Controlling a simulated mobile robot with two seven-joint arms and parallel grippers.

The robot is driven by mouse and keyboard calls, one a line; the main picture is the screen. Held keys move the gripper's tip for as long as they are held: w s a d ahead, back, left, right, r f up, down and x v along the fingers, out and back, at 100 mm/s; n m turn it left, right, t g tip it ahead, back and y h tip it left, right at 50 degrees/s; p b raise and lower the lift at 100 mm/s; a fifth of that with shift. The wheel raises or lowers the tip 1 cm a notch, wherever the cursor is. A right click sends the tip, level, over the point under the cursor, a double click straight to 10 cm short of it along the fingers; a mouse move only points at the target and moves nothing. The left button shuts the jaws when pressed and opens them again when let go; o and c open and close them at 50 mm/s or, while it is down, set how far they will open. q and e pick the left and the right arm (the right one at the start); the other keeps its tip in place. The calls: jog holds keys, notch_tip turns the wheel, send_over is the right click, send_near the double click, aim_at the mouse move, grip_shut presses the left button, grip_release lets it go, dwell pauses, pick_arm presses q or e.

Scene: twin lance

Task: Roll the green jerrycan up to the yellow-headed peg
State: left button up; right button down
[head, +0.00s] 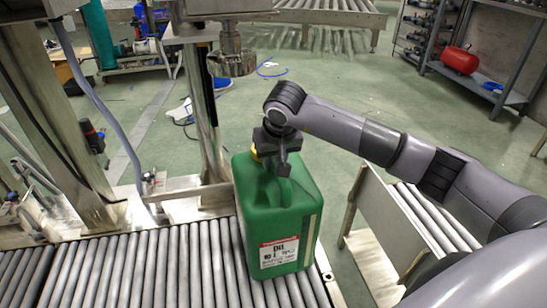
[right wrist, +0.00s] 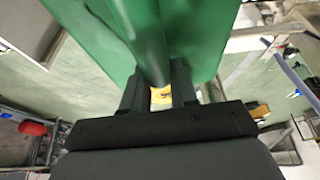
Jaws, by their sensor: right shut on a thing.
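The green jerrycan (head: 280,232) stands upright on the roller conveyor (head: 150,270), near its right end, with a white and red label facing me. My right gripper (head: 277,160) reaches in from the right and is shut on the jerrycan's top handle. In the right wrist view the fingers (right wrist: 160,88) close around the green handle (right wrist: 148,50). A small yellow part (head: 255,152) shows just behind the gripper; I cannot tell whether it is the jerrycan's cap or the peg's head. No other yellow-headed peg is clear. My left gripper is out of view.
A metal post (head: 200,110) with a round steel head (head: 232,62) above stands behind the jerrycan. A second roller conveyor (head: 430,220) lies to the right, past a gap. A shelf with a red tank (head: 459,59) stands far right. Open green floor lies behind.

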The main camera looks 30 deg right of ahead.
jog(key=shift+s+d+m, duration=0.2)
jog(key=shift+d+m, duration=0.1)
jog(key=shift+d, duration=0.25)
jog(key=shift+c, duration=2.4)
grip_release()
jog(key=shift+a, duration=0.1)
jog(key=o, duration=0.5)
